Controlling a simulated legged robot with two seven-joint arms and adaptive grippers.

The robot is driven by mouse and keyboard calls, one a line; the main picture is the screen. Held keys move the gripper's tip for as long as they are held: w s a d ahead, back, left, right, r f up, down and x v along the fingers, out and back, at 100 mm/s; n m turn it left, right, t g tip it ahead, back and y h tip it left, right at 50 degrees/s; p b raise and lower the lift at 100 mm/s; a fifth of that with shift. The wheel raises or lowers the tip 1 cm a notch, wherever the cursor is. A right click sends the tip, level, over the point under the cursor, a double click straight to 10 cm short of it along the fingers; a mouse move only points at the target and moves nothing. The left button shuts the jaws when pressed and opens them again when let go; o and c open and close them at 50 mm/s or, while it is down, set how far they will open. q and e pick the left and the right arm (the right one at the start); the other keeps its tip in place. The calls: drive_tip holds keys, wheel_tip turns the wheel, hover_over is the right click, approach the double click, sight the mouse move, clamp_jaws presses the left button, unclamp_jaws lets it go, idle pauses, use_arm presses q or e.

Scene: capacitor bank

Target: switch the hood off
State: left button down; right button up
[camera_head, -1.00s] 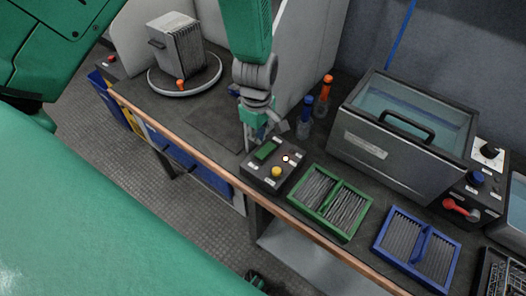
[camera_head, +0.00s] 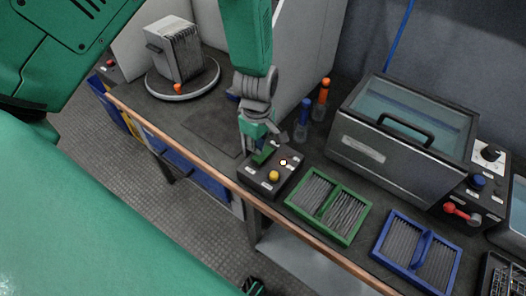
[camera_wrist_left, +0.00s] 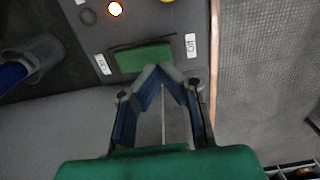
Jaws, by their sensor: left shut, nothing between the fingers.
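A black control box (camera_head: 262,186) stands at the bench's front edge. It carries a green rocker switch (camera_head: 266,152), a yellow button (camera_head: 273,176) and a glowing lamp (camera_head: 283,162). My left gripper (camera_head: 257,148) points down over the switch end of the box and partly hides it. In the left wrist view its fingers (camera_wrist_left: 164,72) meet in a shut point, with nothing between them, at the near edge of the green switch (camera_wrist_left: 140,57). I cannot tell whether they touch. The lamp (camera_wrist_left: 115,9) glows there too.
A green slotted tray (camera_head: 342,239) and a blue one (camera_head: 410,269) lie right of the box. Blue-topped and orange-topped bottles (camera_head: 302,130) stand behind it. A large grey lidded tank (camera_head: 378,162) is at the right. The dark bench patch left of the gripper is clear.

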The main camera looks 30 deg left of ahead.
sight(259, 157)
use_arm(q)
drive_tip(key=shift+d, duration=0.35)
use_arm(e)
drive_tip(key=shift+d+f, duration=0.1)
drive_tip(key=shift+d, duration=0.25)
use_arm(q)
drive_tip(key=shift+a+f, duration=0.2)
drive_tip(key=shift+a, duration=0.2)
use_arm(e)
drive_tip(key=shift+a, duration=0.35)
use_arm(q)
drive_tip(key=shift+d+f, duration=0.2)
drive_tip(key=shift+d, duration=0.1)
use_arm(e)
drive_tip(key=shift+d+f, duration=0.2)
drive_tip(key=shift+d, duration=0.05)
use_arm(q)
drive_tip(key=shift+a+f+b, duration=0.2)
drive_tip(key=shift+f+b, duration=0.15)
drive_tip(key=shift+b, duration=0.05)
use_arm(e)
drive_tip(key=shift+a+f, duration=0.1)
drive_tip(key=shift+a, duration=0.05)
